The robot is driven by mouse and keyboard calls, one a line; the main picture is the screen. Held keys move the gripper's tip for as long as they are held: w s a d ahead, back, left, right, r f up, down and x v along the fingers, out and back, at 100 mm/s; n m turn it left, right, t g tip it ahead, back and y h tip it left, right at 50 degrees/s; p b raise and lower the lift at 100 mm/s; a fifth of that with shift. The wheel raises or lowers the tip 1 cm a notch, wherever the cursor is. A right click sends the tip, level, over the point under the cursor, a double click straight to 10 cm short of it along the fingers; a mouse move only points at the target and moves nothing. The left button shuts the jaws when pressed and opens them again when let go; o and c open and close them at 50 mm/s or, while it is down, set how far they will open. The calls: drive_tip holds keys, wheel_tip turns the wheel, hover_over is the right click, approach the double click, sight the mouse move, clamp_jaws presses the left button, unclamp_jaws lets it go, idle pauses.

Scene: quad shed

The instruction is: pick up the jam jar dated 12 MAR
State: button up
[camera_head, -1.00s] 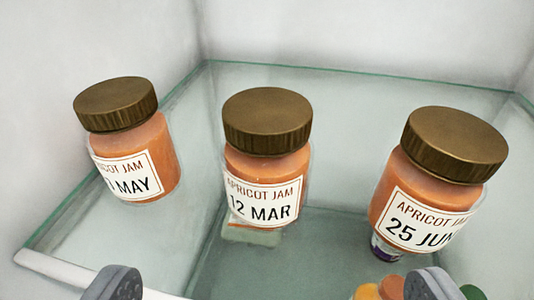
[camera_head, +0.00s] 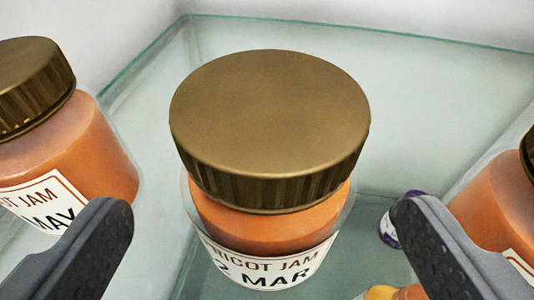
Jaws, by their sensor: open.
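The jam jar dated 12 MAR (camera_head: 268,228) stands upright on a glass shelf, in the middle of the view. My gripper (camera_head: 258,215) is open, with one dark finger on each side of the jar. The fingers appear apart from the jar, with visible gaps on both sides. Nothing is held.
A jar labelled MAY (camera_head: 75,150) stands close on the left, partly behind my left finger. Another orange jar (camera_head: 490,200) stands on the right, cut off by the frame. Small items (camera_head: 388,232) show through the glass shelf (camera_head: 430,110) below. The shelf behind is clear.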

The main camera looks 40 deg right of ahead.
drive_tip(key=shift+b+x, duration=0.75)
drive_tip(key=shift+x, duration=1.7)
drive_tip(key=shift+d+r, duration=0.1)
drive_tip(key=shift+r, duration=0.05)
drive_tip(key=c, duration=1.4)
